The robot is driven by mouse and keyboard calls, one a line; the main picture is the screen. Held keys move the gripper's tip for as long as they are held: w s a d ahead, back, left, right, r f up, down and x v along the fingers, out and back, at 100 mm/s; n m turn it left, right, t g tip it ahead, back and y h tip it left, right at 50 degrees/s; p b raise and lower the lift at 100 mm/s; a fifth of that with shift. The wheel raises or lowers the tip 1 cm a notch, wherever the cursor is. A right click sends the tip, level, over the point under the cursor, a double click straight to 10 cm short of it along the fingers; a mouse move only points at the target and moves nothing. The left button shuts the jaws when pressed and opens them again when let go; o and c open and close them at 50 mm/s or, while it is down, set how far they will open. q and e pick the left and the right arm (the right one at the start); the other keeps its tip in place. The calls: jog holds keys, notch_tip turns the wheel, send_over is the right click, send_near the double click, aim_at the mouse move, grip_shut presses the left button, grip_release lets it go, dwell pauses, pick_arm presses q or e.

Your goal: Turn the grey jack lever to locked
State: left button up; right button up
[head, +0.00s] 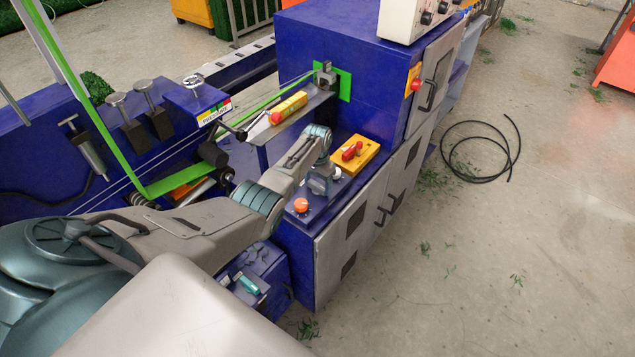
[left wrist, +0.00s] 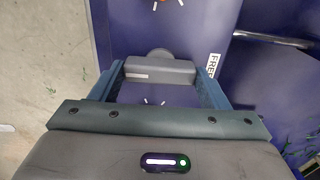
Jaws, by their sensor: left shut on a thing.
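The grey jack lever (left wrist: 158,71) lies across between the two fingers of my left gripper (left wrist: 160,85) in the left wrist view. It is a grey bar with a rounded knob behind it. The fingers touch its two ends and the gripper is shut on it. A white label reading "FREE" (left wrist: 213,66) is just to the right of the right finger. In the head view my left gripper (head: 319,184) points down at the blue panel beside an orange knob (head: 300,205). The lever is mostly hidden there. My right gripper is not in view.
A yellow box with a red knob (head: 352,152) stands just right of my left gripper. The tall blue cabinet (head: 335,70) rises behind. A metal handle (left wrist: 272,39) shows in the left wrist view. Open floor with a black cable coil (head: 480,148) lies to the right.

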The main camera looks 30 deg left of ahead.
aim_at(317, 185)
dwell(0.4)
pick_arm(q)
jog(key=o, duration=1)
jog(key=shift+r, duration=0.1)
notch_tip(317, 185, up, 11)
jog(key=shift+f+b, duration=0.15)
jog(key=shift+b, duration=0.45)
